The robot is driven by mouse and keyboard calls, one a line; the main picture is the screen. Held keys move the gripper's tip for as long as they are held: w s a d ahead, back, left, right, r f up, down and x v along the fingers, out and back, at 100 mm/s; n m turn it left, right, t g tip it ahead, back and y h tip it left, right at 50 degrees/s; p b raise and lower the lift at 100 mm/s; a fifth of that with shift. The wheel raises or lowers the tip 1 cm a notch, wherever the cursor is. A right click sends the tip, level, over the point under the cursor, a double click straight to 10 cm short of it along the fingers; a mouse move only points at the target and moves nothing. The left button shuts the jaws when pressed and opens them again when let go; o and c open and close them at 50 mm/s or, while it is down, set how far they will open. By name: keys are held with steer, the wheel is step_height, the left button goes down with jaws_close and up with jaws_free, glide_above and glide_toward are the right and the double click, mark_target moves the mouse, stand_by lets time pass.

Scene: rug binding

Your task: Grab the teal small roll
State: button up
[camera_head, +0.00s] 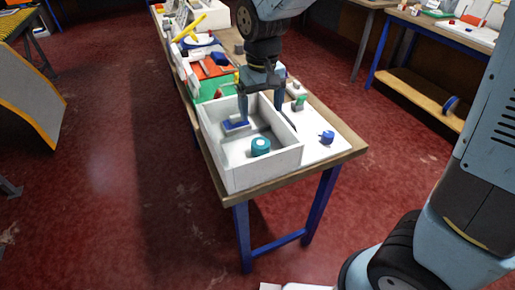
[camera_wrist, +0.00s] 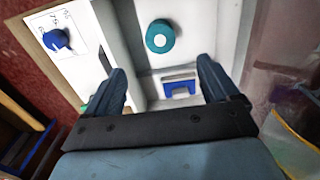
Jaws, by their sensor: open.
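The teal small roll (camera_head: 261,146) sits on the floor of a white open box, towards its near end. It also shows in the wrist view (camera_wrist: 160,35), round with a pale centre, ahead of and between my fingertips. My gripper (camera_head: 262,112) points down over the box, its two fingers spread wide and empty. In the wrist view my gripper (camera_wrist: 163,82) has a finger on each side, apart from the roll.
The white box (camera_head: 235,180) stands on a wooden table (camera_head: 340,152) with blue legs. A blue and white item (camera_head: 235,125) lies in the box near my gripper; a blue knobbed piece (camera_head: 327,137) stands on a white sheet right of the box. Several objects crowd the table's far end.

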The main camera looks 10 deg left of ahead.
mark_target(260, 143)
step_height(260, 143, down, 14)
steer(key=shift+r, duration=0.1)
stand_by(0.7)
steer(key=shift+c, duration=0.3)
steer(key=c, duration=1.1)
